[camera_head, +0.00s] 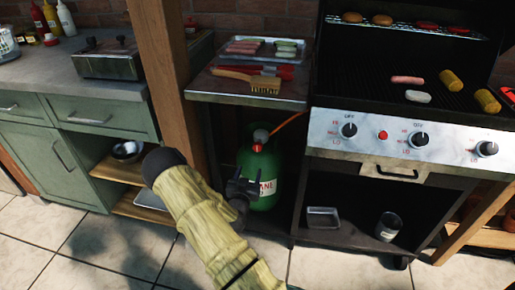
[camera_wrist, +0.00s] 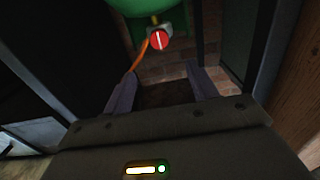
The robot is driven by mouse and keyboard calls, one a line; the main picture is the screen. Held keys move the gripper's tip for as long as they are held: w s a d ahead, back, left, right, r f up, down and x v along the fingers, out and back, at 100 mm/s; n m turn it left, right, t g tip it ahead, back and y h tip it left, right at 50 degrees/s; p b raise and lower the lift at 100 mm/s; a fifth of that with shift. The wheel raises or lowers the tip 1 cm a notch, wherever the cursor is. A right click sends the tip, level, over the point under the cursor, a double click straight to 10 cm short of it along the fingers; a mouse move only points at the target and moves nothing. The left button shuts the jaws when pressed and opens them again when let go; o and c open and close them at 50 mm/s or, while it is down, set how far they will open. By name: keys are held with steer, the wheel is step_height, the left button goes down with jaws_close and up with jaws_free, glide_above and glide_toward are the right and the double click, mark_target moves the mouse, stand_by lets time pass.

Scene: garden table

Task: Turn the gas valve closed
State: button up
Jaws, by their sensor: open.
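The green gas bottle (camera_head: 262,172) stands on the lower shelf beneath the grill's side table. Its red valve (camera_head: 261,136) sits on top, with an orange hose (camera_head: 287,126) running off to the right. In the wrist view the red round valve knob (camera_wrist: 159,40) carries a white line and lies beyond my fingertips, with the green bottle (camera_wrist: 155,6) at the top edge. My gripper (camera_wrist: 162,75) is open and empty, its two fingers apart. In the head view my gripper (camera_head: 242,188) is in front of the bottle, covering part of its label, below the valve.
The side table (camera_head: 240,93) above the bottle holds a tray and a brush (camera_head: 262,83). A wooden post (camera_head: 165,75) stands to the left. The grill's control panel (camera_head: 360,137) is to the right. A metal tin (camera_head: 322,217) and a can (camera_head: 389,227) stand on the shelf under the grill.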

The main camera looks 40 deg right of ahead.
mark_target(257, 148)
steer(key=b+x, duration=0.3)
steer(key=x, duration=1.2)
steer(key=shift+w+d, duration=0.2)
steer(key=shift+d, duration=0.15)
steer(key=c, duration=1)
